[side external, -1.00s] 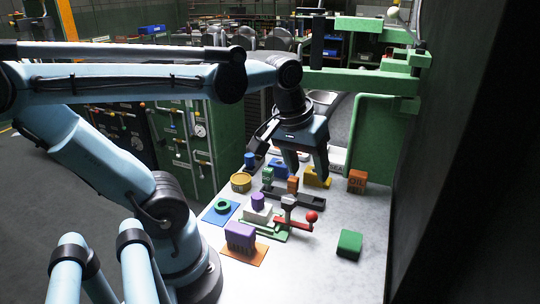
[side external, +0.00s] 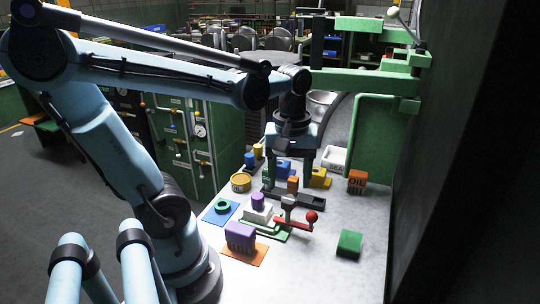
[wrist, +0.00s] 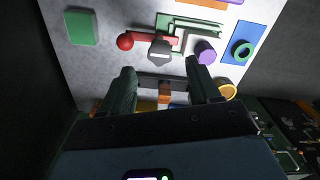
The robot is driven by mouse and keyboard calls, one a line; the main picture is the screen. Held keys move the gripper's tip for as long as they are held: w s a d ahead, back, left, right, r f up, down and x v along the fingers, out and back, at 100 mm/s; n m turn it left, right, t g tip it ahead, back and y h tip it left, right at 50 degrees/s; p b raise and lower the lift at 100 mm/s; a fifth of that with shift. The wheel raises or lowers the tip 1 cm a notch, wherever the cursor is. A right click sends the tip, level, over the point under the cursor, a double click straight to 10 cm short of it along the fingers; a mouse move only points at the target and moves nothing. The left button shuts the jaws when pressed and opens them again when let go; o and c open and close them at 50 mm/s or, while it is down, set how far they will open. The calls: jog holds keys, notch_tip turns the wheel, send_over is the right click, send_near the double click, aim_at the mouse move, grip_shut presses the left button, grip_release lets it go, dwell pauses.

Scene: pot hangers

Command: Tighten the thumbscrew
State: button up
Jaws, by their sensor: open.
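I cannot tell for sure which part is the thumbscrew. A grey post with a red arm (side external: 296,222) and a red ball (side external: 311,217) stands by a green base (side external: 262,229). A white block with a purple cylinder (side external: 257,199) is on that base. Behind it lies a black bar (side external: 308,201) with an orange block (side external: 293,184) on it. My gripper (side external: 289,181) points down, open, its fingers apart over the black bar on either side of the orange block. In the wrist view my gripper (wrist: 161,80) frames the black bar (wrist: 160,81) and the orange block (wrist: 165,96); contact cannot be told.
A green block (side external: 349,244) stands at front right. A purple block (side external: 240,236) is on an orange mat, and a green ring (side external: 223,205) on a blue mat. A yellow round tin (side external: 241,182) and an orange box (side external: 357,181) flank the work.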

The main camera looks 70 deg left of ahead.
aim_at(289, 199)
jog(key=shift+f, duration=2.5)
jog(key=shift+c, duration=0.3)
jog(key=c, duration=1)
